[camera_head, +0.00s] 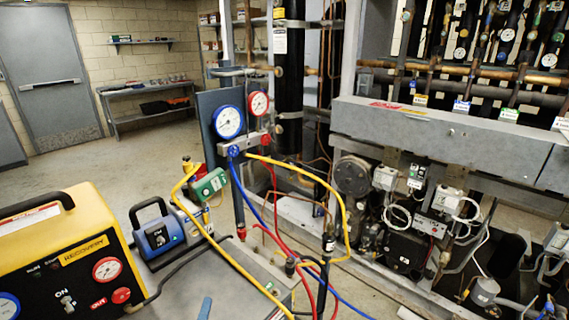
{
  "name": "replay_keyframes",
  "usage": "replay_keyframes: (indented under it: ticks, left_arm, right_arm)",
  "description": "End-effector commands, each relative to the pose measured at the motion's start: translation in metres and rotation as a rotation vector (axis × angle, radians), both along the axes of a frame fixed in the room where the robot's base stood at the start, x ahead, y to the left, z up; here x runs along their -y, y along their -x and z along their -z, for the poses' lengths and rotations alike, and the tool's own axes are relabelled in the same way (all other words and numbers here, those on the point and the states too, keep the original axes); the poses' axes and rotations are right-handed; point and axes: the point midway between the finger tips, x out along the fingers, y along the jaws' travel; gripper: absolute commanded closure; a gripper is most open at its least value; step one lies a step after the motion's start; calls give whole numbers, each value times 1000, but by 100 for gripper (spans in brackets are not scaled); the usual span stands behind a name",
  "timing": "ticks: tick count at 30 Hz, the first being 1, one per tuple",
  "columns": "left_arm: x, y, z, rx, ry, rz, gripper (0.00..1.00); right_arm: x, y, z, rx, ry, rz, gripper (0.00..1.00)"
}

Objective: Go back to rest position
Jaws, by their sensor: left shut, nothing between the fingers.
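At the bottom edge, a narrow blue tip (205,308) shows over the grey cart top; it appears to be the shut fingertips of my left gripper, with nothing between them. The rest of that gripper and its arm are out of frame. My right gripper is not in view. The gauge manifold, with a blue gauge (228,122) and a red gauge (258,104), stands on a dark panel above the cart. Yellow, blue and red hoses hang from it.
The compressor rack (440,128) fills the right side. Hoses loop across the middle. Open floor (95,180) lies behind the cart.

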Motion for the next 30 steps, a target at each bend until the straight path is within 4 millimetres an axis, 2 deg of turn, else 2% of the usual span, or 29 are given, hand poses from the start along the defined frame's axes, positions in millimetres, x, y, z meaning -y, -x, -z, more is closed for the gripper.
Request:
replay_keyframes:
  ticks: [4,7,10,14,17,20,24,27,28,30]
  left_arm:
    - [35,8,-3,-14,-161,181,100]
    - [61,19,4,-49,-309,331,100]
    - [83,37,20,-112,-473,482,100]
    - [93,65,50,-239,-690,655,100]
    - [87,91,76,-371,-853,765,100]
    - [68,118,99,-533,-1006,850,100]
    - [27,156,119,-784,-1176,914,100]
    - [-5,183,123,-972,-1262,925,100]
    - [-13,189,125,-1021,-1279,925,100]
    - [-10,184,150,-1025,-1268,941,100]
  right_arm:
    - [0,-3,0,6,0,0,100]
    - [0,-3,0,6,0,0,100]
    - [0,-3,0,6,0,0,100]
    - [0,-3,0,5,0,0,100]
    - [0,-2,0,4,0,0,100]
    - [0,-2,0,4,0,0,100]
    - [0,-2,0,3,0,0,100]
    - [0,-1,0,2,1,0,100]
    - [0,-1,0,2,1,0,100]
    - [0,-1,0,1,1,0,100]
